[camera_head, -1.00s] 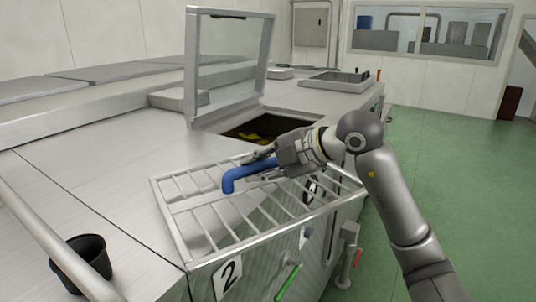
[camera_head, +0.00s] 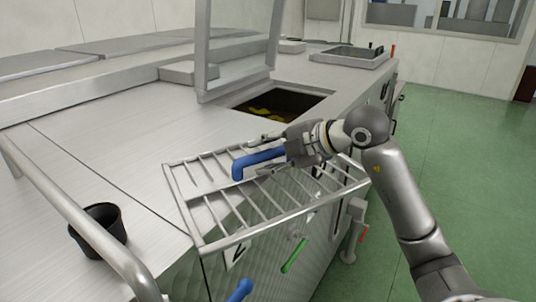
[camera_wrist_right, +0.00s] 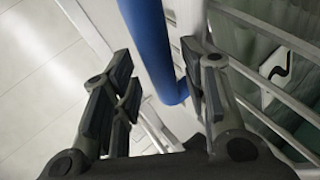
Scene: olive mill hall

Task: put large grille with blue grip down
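The large grille (camera_head: 215,238) is a metal rack of parallel bars with a blue grip (camera_head: 240,168). It is at the machine's front edge, its near part out in front of the front face and partly covering a number label. In the right wrist view, the blue grip (camera_wrist_right: 150,50) runs between the finger pads of the gripper (camera_wrist_right: 165,75); firm contact is hard to see. Whether the grille touches the machine top is unclear. My left gripper is not in view.
A black cup (camera_head: 98,232) stands on the machine top (camera_head: 105,150) at left, by a metal rail (camera_head: 85,228). An opening (camera_head: 285,103) with a raised lid lies behind the grille. A green handle (camera_head: 294,256) is below. Green floor is free at right.

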